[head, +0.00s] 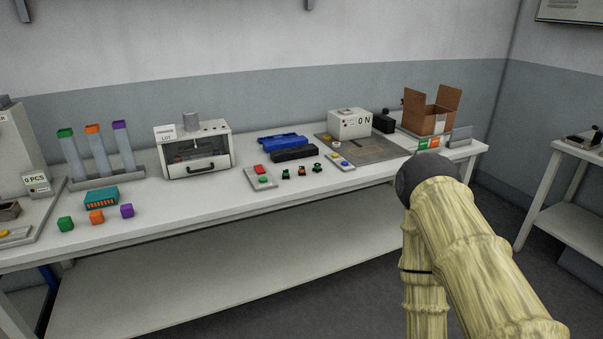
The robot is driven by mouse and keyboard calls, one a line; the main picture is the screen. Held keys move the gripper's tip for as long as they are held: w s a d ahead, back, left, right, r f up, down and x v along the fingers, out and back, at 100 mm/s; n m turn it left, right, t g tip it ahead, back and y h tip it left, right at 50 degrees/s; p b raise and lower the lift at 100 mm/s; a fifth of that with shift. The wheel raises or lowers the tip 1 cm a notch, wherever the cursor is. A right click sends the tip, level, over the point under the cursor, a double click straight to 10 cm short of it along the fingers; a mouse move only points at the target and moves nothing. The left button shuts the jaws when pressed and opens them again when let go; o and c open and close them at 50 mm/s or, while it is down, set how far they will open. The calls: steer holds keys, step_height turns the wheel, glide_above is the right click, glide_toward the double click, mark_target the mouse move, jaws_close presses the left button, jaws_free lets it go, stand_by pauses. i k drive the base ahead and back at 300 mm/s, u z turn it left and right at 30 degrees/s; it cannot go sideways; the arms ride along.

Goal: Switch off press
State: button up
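A white box unit (350,123) with a sign that seems to read "0 N" stands on a grey plate toward the right of the bench; it may be the press. A small panel (341,162) with a yellow and a blue button lies in front of it. A grey box with a red and a green button (261,178) lies farther left, in front of a white machine (195,149) with a front handle and a label too small to read surely. I cannot tell which is on. My arm rises at the right; my gripper is not in view.
The long bench (200,203) holds blue and black parts, several small dark connectors, coloured cubes and three tubes at left. An open cardboard box (431,117) stands at the right end. A second table (569,158) is at far right. Clear floor lies between the tables.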

mark_target(259, 168)
steer(key=u, duration=0.55)
steer(key=k, duration=0.65)
steer(key=u, duration=0.95)
steer(key=i, duration=1.8)
steer(key=z, duration=1.25)
steer(key=i, duration=0.35)
steer(key=z, duration=0.15)
